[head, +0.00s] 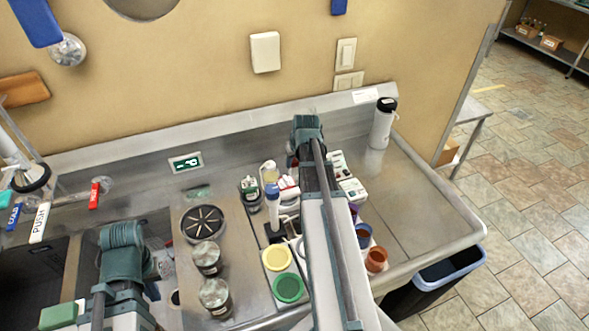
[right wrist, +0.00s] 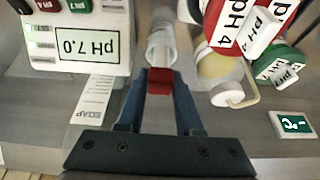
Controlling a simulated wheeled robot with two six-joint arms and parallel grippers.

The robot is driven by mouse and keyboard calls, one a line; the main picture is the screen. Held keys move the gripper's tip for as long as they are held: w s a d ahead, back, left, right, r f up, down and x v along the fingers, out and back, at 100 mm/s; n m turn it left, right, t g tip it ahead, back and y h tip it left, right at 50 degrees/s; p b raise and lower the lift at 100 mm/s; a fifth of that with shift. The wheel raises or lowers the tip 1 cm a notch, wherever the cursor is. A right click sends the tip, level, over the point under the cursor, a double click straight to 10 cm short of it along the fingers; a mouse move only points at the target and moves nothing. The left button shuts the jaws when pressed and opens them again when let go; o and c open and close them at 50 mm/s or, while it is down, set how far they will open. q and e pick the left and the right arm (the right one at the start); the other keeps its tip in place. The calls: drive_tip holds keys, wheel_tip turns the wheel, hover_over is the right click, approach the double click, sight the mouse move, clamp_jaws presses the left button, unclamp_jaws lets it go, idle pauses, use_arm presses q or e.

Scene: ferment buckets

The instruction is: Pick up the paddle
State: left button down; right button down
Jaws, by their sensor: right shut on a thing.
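In the right wrist view my right gripper (right wrist: 160,82) is shut on a small red block-like piece (right wrist: 159,76). I cannot tell whether this piece is part of the paddle; no full paddle shape shows. A clear tube-like piece (right wrist: 160,45) shows just beyond the red piece; whether they are joined is unclear. In the head view my right arm reaches over the counter to the bottles, and its fingertips are hidden. My left arm is at the lower left over the sink area, and its fingertips cannot be made out.
A pH 7.0 meter (right wrist: 80,40) and pH 4 bottle (right wrist: 238,22) flank the grip closely. Yellow (head: 276,258) and green (head: 288,288) discs, jars (head: 214,296) and orange cup (head: 376,260) stand nearby. The counter's right end (head: 425,205) is clear beside a white flask (head: 382,124).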

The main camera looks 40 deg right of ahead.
use_arm(q)
drive_tip(key=shift+r, duration=0.15)
use_arm(e)
drive_tip(key=shift+r, duration=0.2)
